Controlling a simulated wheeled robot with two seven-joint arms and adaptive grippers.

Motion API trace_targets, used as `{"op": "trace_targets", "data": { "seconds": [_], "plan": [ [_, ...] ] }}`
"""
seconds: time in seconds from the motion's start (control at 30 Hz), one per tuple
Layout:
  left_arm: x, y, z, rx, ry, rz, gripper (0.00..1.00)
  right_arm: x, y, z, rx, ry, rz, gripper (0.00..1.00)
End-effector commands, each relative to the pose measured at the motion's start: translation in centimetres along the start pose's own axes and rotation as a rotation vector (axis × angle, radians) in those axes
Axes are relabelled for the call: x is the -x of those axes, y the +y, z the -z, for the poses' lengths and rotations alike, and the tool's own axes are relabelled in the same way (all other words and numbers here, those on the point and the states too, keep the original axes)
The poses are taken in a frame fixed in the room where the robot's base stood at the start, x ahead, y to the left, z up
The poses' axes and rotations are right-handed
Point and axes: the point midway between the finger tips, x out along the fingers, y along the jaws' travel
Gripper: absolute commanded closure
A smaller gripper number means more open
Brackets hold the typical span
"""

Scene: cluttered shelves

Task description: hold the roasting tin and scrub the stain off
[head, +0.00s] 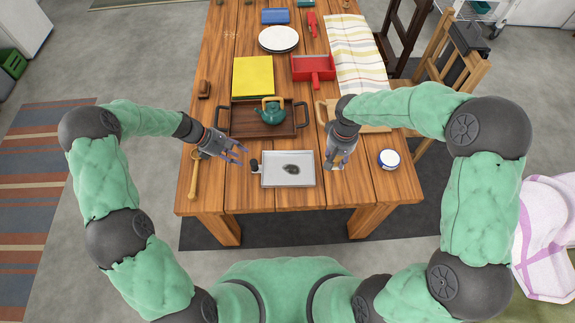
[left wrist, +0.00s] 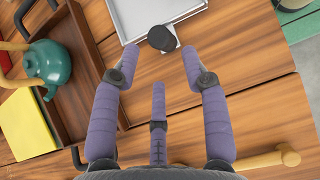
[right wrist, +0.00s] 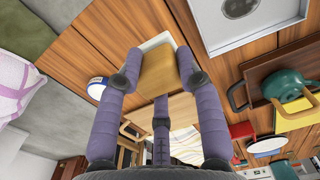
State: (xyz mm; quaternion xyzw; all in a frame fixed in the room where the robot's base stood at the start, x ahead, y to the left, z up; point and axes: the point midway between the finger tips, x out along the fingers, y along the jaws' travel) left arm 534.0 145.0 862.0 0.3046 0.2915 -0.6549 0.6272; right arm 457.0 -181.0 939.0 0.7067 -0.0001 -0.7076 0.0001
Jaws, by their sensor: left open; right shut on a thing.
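The roasting tin (head: 272,180) is a shallow pale grey tray near the table's front edge, with a dark stain (head: 291,169) on its floor. A black grip (head: 254,165) sticks out from its left side. My left gripper (head: 241,153) is open and empty, just left of the tin. In the left wrist view the black grip (left wrist: 161,38) is just beyond the open fingertips (left wrist: 160,58). My right gripper (head: 337,162) is right of the tin. In the right wrist view it is shut on a tan block with a white face, seemingly a scrubber (right wrist: 158,72). The stained tin (right wrist: 215,45) shows beside it.
A brown wooden tray (head: 238,119) with a teal teapot (head: 270,113) stands behind the tin. A wooden-handled tool (head: 195,178) lies at the left edge. A blue-and-white tub (head: 389,159) and a wooden board (head: 371,128) are at right. A red dustpan (head: 314,68) is farther back.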

Motion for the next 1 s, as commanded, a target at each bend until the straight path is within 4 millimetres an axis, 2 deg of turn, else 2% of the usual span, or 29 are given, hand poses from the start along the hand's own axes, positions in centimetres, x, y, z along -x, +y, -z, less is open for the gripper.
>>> {"op": "trace_targets", "data": {
  "seconds": [0.4, 0.6, 0.97, 1.0],
  "plan": [
    [-5.0, -0.1, 0.2, -0.001, 0.000, 0.004, 0.55, -3.2, 0.0, 0.0, 0.000, 0.000, 0.000, 0.90],
    [-6.8, -0.1, 0.1, -0.001, 0.000, 0.002, 0.55, -3.8, 0.0, 0.0, 0.000, 0.000, 0.000, 0.90],
    [-7.3, 0.0, 0.0, -0.001, 0.000, 0.001, 0.55, -3.9, 0.0, 0.0, 0.000, 0.001, 0.000, 0.90],
    [-7.3, 0.0, 0.0, -0.001, 0.000, 0.001, 0.63, -3.9, 0.0, 0.0, 0.000, 0.000, 0.000, 0.90]
  ]
}}
